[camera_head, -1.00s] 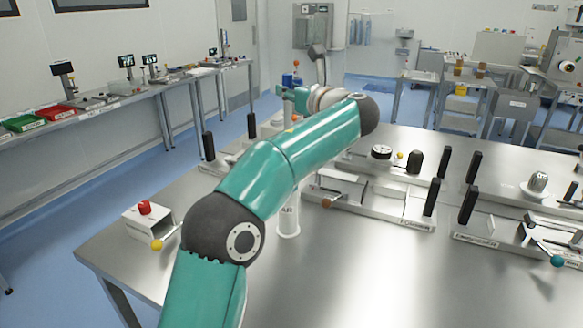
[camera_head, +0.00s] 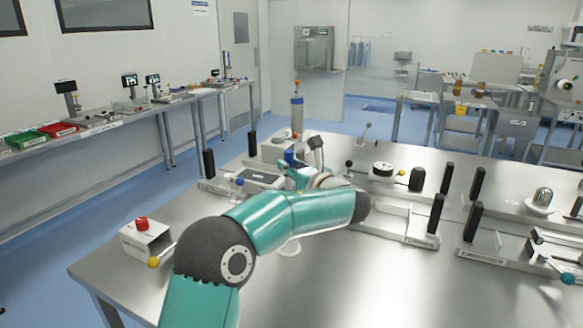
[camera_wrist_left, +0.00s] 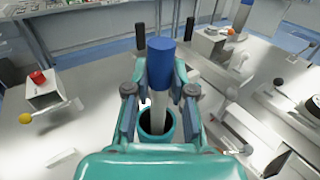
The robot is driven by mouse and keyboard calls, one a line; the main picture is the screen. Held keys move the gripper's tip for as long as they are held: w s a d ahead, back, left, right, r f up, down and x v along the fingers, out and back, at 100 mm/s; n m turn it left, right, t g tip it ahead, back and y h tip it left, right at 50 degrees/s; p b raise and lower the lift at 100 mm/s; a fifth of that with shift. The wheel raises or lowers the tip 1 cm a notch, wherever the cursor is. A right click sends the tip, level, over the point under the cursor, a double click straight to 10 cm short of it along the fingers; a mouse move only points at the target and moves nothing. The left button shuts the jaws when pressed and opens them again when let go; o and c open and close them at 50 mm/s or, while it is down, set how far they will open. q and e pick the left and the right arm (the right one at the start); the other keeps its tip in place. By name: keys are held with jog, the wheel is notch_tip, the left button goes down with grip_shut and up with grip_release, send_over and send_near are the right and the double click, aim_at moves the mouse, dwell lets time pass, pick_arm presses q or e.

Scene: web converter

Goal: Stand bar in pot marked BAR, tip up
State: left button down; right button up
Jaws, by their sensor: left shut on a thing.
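The bar (camera_wrist_left: 158,102) is a pale rod with a blue upper end (camera_wrist_left: 160,62), standing about upright. My left gripper (camera_wrist_left: 157,90) is shut on it, one finger on each side. In the head view the blue end (camera_head: 289,157) shows above my left gripper (camera_head: 291,172). In the left wrist view the pot (camera_wrist_left: 171,133) is a round, dark opening with a teal rim, below the gripper. The bar's lower end overlaps the opening; I cannot tell how deep it is. My right gripper is not in view.
A box with a red button (camera_head: 142,224) and a yellow-knobbed lever stand at the table's left. Fixtures with black uprights (camera_head: 436,213) stand to the right. A grey cylinder with a blue band (camera_head: 297,112) stands behind. The table's front is clear.

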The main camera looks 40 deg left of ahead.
pick_arm(q)
jog(key=c, duration=1)
grip_release()
jog(key=b+v, duration=0.2)
jog(key=v, duration=1)
jog(key=shift+r, duration=0.15)
